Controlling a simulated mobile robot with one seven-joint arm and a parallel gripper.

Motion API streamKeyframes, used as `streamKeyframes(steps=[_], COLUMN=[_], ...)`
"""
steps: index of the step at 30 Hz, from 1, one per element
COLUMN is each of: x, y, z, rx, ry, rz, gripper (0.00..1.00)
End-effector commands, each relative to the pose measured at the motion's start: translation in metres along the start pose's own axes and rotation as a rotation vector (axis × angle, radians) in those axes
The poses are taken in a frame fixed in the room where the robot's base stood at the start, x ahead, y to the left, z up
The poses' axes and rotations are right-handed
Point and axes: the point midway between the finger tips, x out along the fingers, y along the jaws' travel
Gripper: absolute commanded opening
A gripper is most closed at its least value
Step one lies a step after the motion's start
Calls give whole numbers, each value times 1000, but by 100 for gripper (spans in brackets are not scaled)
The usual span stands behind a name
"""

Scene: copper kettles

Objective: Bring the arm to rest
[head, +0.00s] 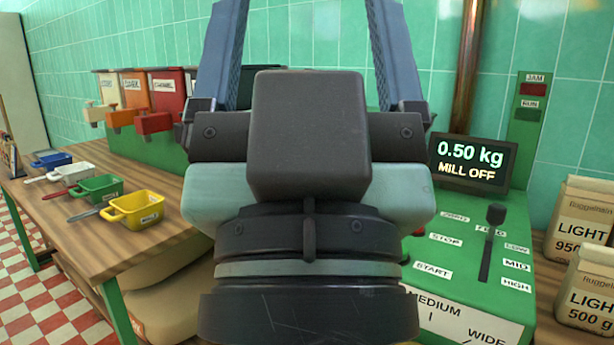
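My gripper (307,28) points up in the middle of the head view, close to the camera. Its two blue-grey fingers stand wide apart, and green wall tiles show between them. No object is visible between the fingers, though their tips reach the top edge of the picture. The dark gripper body and my wrist hide the middle of the scene behind.
On the left, a wooden table (150,240) holds several scoops, including a yellow one (138,207), beside coloured dispensers (167,90). On the right stand a green control panel (470,265), a display (472,163) reading "0.50 kg MILL OFF", and paper bags (582,222).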

Motion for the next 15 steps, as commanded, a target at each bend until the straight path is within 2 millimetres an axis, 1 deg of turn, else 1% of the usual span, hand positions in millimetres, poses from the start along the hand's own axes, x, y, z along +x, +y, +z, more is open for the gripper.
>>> streamKeyframes(steps=[1,5,15], x=[20,46,123], y=[0,-1,-1], z=[-19,-43,-114], rx=[-1,-3,-4], ry=[0,-2,-4], rz=[0,0,-1], gripper=[81,81,81])
